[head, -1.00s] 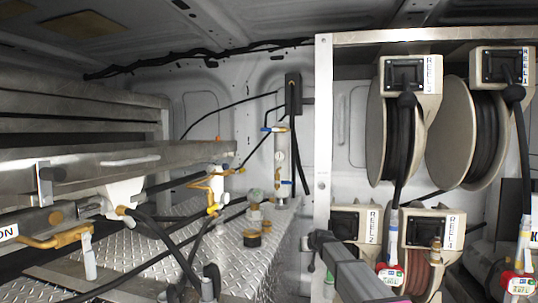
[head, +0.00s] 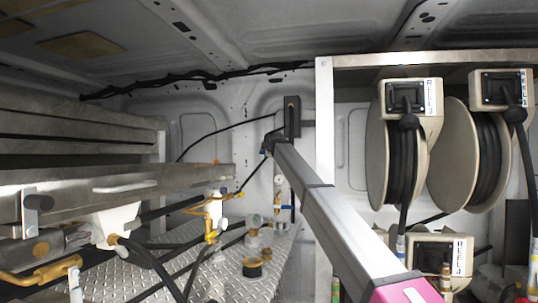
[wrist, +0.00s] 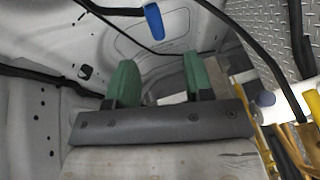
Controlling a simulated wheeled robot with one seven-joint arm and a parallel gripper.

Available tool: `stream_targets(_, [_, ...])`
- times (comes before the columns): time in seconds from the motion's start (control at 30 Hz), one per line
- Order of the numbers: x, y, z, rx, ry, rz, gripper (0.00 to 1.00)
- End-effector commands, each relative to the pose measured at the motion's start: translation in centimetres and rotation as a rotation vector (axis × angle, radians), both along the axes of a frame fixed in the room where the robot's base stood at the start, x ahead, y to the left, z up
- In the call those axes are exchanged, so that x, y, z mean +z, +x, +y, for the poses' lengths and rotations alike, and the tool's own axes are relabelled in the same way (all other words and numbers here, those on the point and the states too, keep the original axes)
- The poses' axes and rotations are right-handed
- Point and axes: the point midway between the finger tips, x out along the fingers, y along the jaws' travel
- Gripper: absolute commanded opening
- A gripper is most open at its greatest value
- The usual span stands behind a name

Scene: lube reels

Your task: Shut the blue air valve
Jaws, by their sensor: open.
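In the wrist view a blue valve handle (wrist: 153,22) shows at the top, beyond my gripper (wrist: 157,78) and apart from it. The gripper's two green fingers are spread, with nothing between them. In the head view my arm reaches to the upright pipe assembly (head: 279,188) by the back wall, and its far end covers the top of that assembly. The fingers cannot be made out there. A small blue part (head: 289,207) shows low on the assembly. I cannot tell whether it is the handle in the wrist view.
Yellow pipes (head: 208,207) and a metal shelf (head: 110,180) lie on the left. Black cables cross the wrist view.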

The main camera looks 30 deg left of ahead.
Motion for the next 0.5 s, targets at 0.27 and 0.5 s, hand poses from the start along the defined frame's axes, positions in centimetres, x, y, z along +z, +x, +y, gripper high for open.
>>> stream_targets(0.27, [0.5,1.0,1.1,0.003,-0.012,-0.016,0.47])
stream_targets(0.5, [-0.1,3.8,3.4,0.003,-0.011,-0.014,0.47])
